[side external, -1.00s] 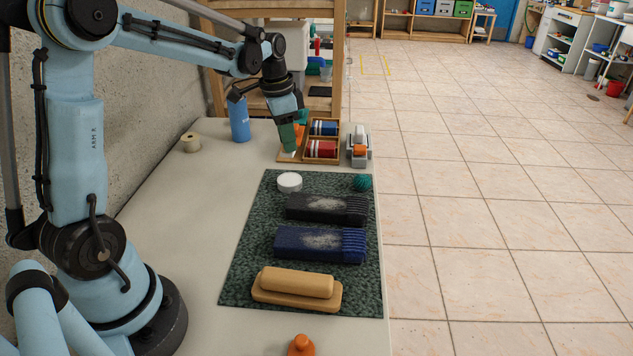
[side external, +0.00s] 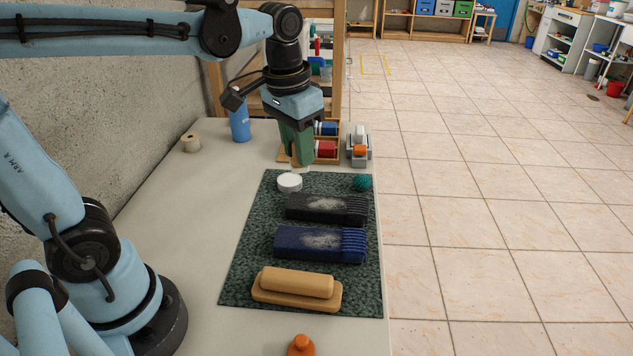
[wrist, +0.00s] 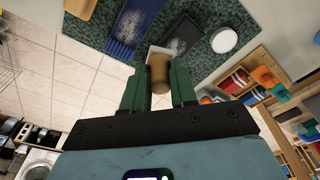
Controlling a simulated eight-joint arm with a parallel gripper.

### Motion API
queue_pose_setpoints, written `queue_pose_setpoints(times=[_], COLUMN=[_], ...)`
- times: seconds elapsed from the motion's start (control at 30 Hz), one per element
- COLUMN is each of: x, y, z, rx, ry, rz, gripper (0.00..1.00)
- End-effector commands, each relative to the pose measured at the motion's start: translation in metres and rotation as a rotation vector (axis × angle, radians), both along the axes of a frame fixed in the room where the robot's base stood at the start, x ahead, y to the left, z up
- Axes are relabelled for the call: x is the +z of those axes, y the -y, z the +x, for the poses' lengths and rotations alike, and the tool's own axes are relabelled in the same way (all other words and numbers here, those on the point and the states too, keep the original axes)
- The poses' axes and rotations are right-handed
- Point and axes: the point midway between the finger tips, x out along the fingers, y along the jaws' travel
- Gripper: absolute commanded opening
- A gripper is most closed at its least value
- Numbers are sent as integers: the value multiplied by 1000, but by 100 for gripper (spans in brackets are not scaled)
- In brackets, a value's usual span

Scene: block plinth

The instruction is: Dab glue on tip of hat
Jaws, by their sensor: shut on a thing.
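My gripper (side external: 302,160) points down over the back of the dark green mat (side external: 258,240), just behind and right of a round white dish or lid (side external: 289,182). Its green fingers are shut on a brown cylindrical handle with a pale end (wrist: 158,72), which shows between the fingertips in the wrist view. The pale end appears to hang above the mat; contact is hard to judge. On the mat lie a black knitted piece (side external: 318,208) and a navy one (side external: 308,243), both ribbed at the right with whitish patches. A teal pompom-like ball (side external: 362,182) sits at the back right.
A tan wooden block (side external: 297,283) is at the mat's front, with an orange knob (side external: 301,346) beyond. Behind stand a wooden spool tray (side external: 330,157), a grey device (side external: 359,150), a blue bottle (side external: 240,122) and a beige roll (side external: 191,142).

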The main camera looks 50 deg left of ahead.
Motion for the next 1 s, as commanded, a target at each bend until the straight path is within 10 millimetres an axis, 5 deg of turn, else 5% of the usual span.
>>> queue_pose_setpoints(times=[0.4,1.0], x=[-50,-96], y=[22,23], z=[-56,-57], rx=[-19,-19], ry=[-2,-2], rz=[0,0], gripper=[0,0])
